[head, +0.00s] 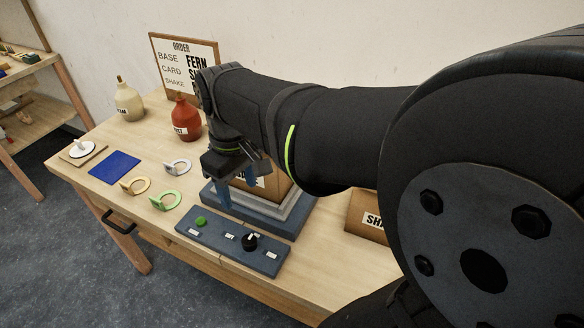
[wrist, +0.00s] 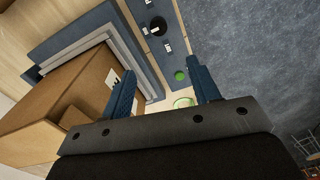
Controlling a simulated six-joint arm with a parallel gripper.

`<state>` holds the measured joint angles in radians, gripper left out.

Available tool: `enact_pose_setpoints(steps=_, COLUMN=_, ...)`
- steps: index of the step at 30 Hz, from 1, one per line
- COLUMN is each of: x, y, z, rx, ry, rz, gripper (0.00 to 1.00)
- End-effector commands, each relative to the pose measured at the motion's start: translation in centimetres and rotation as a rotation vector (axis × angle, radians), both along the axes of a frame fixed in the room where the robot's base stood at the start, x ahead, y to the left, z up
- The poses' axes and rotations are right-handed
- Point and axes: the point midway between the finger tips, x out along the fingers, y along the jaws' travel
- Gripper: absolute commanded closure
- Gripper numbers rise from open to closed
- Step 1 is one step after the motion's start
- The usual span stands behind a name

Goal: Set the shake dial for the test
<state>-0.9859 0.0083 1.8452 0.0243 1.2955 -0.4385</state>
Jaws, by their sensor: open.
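The shake dial is a black knob (head: 250,241) on the blue-grey control panel (head: 268,262) at the table's front. In the wrist view the knob (wrist: 157,24) is at the top, beyond my fingers. White labels sit around it, too small to read. A green button (head: 201,221) is at the panel's left end; it also shows in the wrist view (wrist: 180,75). My gripper (head: 227,200) is open and empty, pointing down above the panel's back edge, apart from the knob. In the wrist view its two blue fingers (wrist: 163,90) are spread.
A cardboard box (wrist: 62,100) stands on the stepped grey platform (head: 285,222) behind the panel. Another box (head: 366,218) is to the right.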

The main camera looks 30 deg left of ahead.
Motion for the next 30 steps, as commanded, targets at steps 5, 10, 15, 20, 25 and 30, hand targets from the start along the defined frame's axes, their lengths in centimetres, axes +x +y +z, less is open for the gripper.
enact_pose_setpoints(steps=5, x=0.1, y=-0.4, z=-1.3, rx=-0.005, ry=0.002, rz=-0.004, gripper=0.44)
enact_pose_setpoints(steps=10, x=0.0, y=-0.4, z=-4.3, rx=-0.008, ry=0.003, rz=-0.004, gripper=0.44)
enact_pose_setpoints(steps=15, x=-0.1, y=-0.4, z=-8.1, rx=-0.009, ry=0.003, rz=-0.003, gripper=0.44)
enact_pose_setpoints(steps=20, x=-0.2, y=-0.4, z=-11.6, rx=-0.009, ry=0.003, rz=-0.003, gripper=0.44)
enact_pose_setpoints(steps=25, x=-0.2, y=-0.4, z=-14.8, rx=-0.008, ry=0.002, rz=-0.003, gripper=0.44)
enact_pose_setpoints(steps=30, x=-0.2, y=-0.3, z=-16.7, rx=-0.005, ry=0.001, rz=-0.003, gripper=0.44)
